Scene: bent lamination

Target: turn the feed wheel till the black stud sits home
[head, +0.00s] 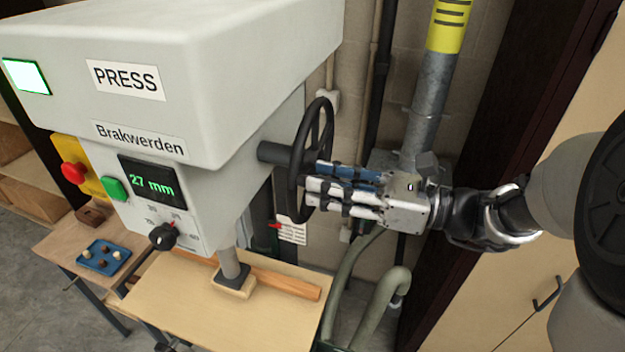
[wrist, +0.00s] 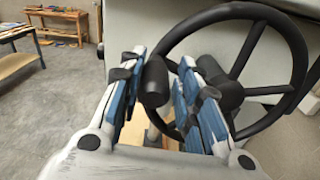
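The black feed wheel (head: 297,172) stands upright on the right side of the press; its rim, spokes and hub also show in the wrist view (wrist: 296,50). A black crank handle (wrist: 154,82) sticks out from the wheel. My gripper (head: 314,182) is at the wheel, its blue-padded fingers pointing left. In the wrist view, its fingers (wrist: 164,66) are apart, with the handle between them, nearer the left finger, and a gap on the right. The grey ram (head: 229,262) reaches down to a small pale block (head: 234,286). I cannot make out the black stud.
The press display (head: 151,182) reads 27 mm. A red stop button (head: 73,173), a green button (head: 114,188) and a black knob (head: 163,236) are on the front. A blue tray (head: 88,264) with small pieces lies left. A grey-green hose (head: 372,300) stands below my gripper.

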